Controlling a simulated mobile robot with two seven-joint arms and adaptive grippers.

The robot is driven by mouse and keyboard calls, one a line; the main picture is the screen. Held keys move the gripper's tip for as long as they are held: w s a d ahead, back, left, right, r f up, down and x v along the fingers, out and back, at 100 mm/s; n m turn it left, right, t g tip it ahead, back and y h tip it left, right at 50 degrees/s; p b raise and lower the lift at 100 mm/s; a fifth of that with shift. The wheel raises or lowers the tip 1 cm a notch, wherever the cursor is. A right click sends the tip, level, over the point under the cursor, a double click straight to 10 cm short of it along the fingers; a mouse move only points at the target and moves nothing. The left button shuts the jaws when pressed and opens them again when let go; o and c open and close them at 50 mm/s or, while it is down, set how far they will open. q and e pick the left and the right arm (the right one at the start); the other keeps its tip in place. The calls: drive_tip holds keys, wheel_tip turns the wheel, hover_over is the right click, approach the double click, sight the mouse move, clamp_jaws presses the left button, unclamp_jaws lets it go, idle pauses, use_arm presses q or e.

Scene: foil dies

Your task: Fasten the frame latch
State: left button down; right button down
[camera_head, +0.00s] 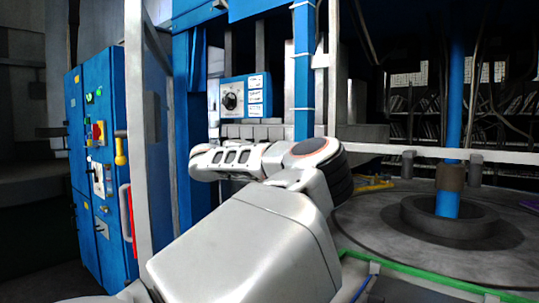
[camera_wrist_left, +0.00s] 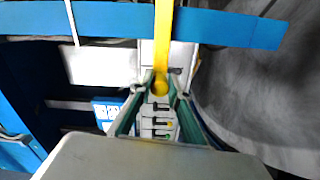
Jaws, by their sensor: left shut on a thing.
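In the left wrist view my left gripper (camera_wrist_left: 158,92) is shut on the rounded end of a yellow bar (camera_wrist_left: 164,40), which I take for the frame latch. The bar runs from the fingertips up to the top edge of the picture and crosses in front of a blue beam (camera_wrist_left: 230,27). Its far end is out of view. In the head view a white arm of mine fills the middle and bends left at a dark-ringed joint. The gripper's fingers cannot be made out there. My right gripper is not in view.
A blue control cabinet (camera_head: 91,190) with buttons and a yellow lever (camera_head: 120,150) stands at the left, behind a grey post (camera_head: 137,90). A dial box (camera_head: 246,97) hangs behind my arm. A round grey platform (camera_head: 420,240) with a blue pole (camera_head: 455,110) lies right.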

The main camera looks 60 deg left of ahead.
use_arm(q)
drive_tip(key=c, duration=1.9)
unclamp_jaws()
drive_tip(key=shift+s, duration=0.15)
drive_tip(key=v, duration=1.2)
